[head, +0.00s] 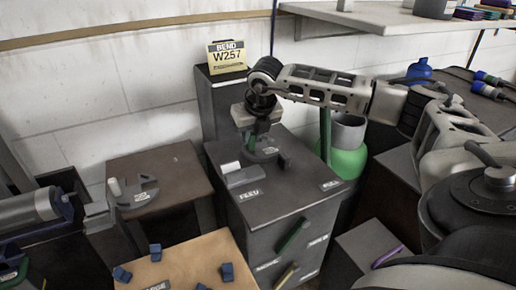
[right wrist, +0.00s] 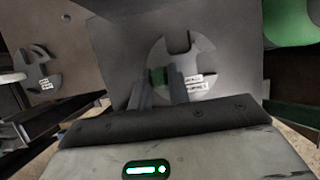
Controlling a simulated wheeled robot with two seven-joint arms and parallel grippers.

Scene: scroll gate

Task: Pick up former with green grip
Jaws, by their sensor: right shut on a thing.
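The former with the green grip is a flat grey, notched disc (right wrist: 205,62) with white labels, lying on or just above the grey cabinet top. In the head view my right gripper (head: 262,140) points down over the cabinet and is shut on the grip, hiding most of the former. I cannot tell whether the disc touches the cabinet top.
A second grey former with a pale grip (head: 135,191) lies on the brown stand (head: 178,170) at left. A grey labelled block (head: 243,175) sits beside the gripper on the cabinet (head: 285,208). A yellow sign (head: 227,56) stands behind. A green container (head: 347,160) is at right.

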